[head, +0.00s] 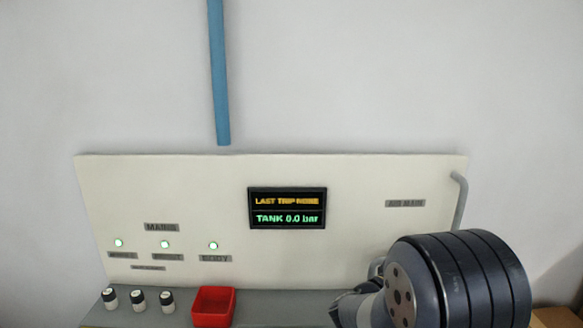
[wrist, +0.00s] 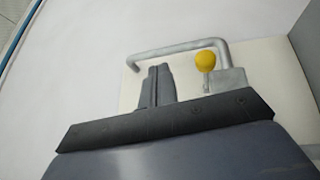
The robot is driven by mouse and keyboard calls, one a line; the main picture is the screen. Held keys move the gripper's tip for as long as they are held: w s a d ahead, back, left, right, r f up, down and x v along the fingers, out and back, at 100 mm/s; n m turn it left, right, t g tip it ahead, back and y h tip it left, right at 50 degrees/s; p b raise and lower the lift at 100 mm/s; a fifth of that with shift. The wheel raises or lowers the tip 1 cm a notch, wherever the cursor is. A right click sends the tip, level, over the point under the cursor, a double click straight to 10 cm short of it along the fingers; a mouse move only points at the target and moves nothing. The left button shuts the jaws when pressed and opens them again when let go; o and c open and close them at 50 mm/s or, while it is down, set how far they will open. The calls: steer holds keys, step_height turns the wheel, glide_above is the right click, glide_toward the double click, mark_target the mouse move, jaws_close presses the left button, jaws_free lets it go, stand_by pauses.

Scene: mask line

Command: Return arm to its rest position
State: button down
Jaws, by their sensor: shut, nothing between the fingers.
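My gripper (wrist: 157,84) shows in the wrist view with its two grey fingers together and nothing between them. It is in front of the pale panel, near a bent grey pipe (wrist: 172,51) and a yellow ball knob (wrist: 205,61). I cannot tell the exact gap to either. In the head view my arm's dark, rounded wrist part fills the lower right and hides part of the panel (head: 350,172). The fingers are not clearly seen there.
The panel carries a display (head: 287,208) reading "TANK 0.0 bar" and several lit lamps. On the grey ledge (head: 262,305) stand several small black-and-white cylinders and a red bin (head: 213,307). A blue pipe (head: 218,75) runs down the wall. A brown box (head: 556,317) is at lower right.

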steer(key=shift+f, duration=1.4)
steer(key=shift+r, duration=0.1)
